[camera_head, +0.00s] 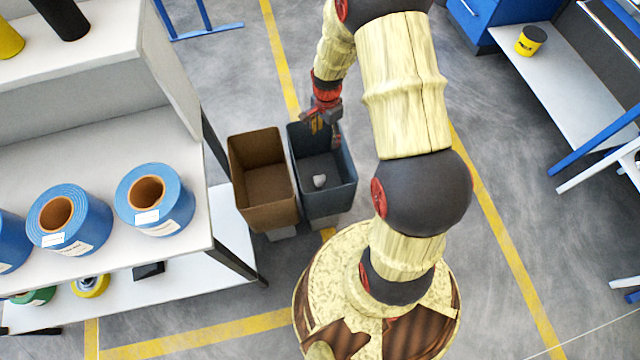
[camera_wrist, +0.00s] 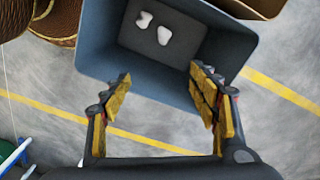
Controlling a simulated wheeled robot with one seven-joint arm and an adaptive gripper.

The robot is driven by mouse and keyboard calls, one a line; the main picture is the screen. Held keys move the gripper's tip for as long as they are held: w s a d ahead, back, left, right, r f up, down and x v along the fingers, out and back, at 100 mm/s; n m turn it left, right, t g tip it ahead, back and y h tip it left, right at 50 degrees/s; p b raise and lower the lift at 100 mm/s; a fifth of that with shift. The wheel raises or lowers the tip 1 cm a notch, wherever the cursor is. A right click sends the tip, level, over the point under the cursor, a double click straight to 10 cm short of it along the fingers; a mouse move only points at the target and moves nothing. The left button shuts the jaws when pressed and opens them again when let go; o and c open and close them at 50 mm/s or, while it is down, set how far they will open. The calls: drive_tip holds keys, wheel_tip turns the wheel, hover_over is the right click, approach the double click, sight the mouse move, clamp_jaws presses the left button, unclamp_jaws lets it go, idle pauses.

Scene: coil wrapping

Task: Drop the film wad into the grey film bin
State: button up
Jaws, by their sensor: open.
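The grey film bin (camera_head: 330,203) stands on the floor in the head view, beside a brown bin. A white film wad (camera_head: 319,181) lies on its floor. The wrist view looks down into the same grey bin (camera_wrist: 100,50), where two white pieces show, one wad (camera_wrist: 164,36) and a smaller one (camera_wrist: 144,19) beside it. My gripper (camera_wrist: 160,105) is open and empty, its yellow-padded fingers spread apart at the near rim of the bin. In the head view my gripper (camera_head: 322,124) is over the far edge of the grey bin.
The brown bin (camera_head: 265,212) stands directly left of the grey one. A shelf with blue film rolls (camera_head: 154,200) is at the left. A bench (camera_head: 570,90) with a yellow and black roll (camera_head: 531,40) is at the right. Floor between is clear.

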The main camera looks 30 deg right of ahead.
wheel_tip(320, 180, up, 5)
drive_tip(key=shift+r, duration=0.1)
idle(0.7)
